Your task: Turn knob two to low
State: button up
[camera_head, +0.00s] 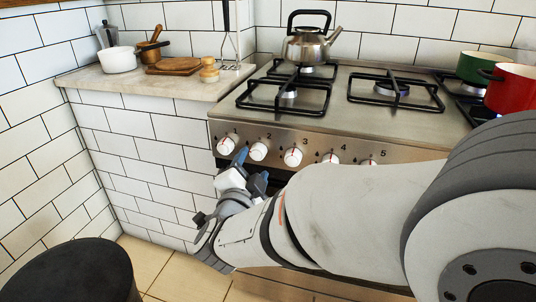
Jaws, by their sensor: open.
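Knob two (258,151) is a round white knob on the stove's steel front panel, below the printed 2. Its pointer setting is too small to read. My gripper (251,165) is open, just below and in front of knob two. One blue finger reaches up at the knob's left side, between it and knob one (226,146). The other finger is lower and to the right. I cannot tell whether either finger touches the knob. Knob three (293,157) is to the right and clear of the fingers.
Knobs four (330,158) and five (368,162) show just above my arm. A kettle (305,47) stands on the back left burner. Green (477,67) and red (513,91) pots are at the right. The counter (110,84) is left; a black round object (70,272) is lower left.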

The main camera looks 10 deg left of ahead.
aim_at(257, 155)
jog(key=shift+w+a+b, duration=0.1)
jog(key=shift+w+b, duration=0.4)
jog(key=shift+w, duration=1.75)
jog(key=shift+c, duration=0.4)
jog(key=c, duration=0.9)
